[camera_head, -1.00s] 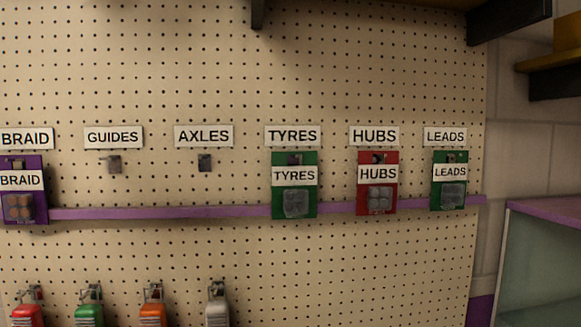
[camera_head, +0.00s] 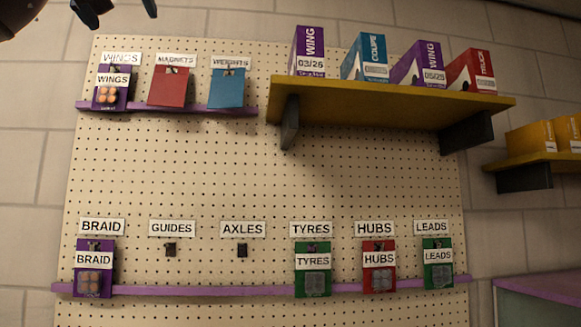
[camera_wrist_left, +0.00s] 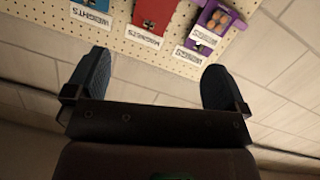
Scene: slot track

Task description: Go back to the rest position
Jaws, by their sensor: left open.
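My left gripper (camera_head: 120,8) shows at the top left edge of the head view, in front of the wall above the pegboard and partly cut off. In the left wrist view its two dark fingers (camera_wrist_left: 155,85) are spread wide with nothing between them. The view is tilted, and the pegboard lies beyond the fingertips, apart from them. The right gripper is in neither view.
The pegboard (camera_head: 200,170) carries labelled packets, including WINGS (camera_head: 110,88), BRAID (camera_head: 95,265), TYRES (camera_head: 313,270), HUBS (camera_head: 379,268) and LEADS (camera_head: 438,265). GUIDES (camera_head: 171,248) and AXLES (camera_head: 242,250) hooks are bare. A yellow shelf (camera_head: 370,108) with several boxes juts out at upper right.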

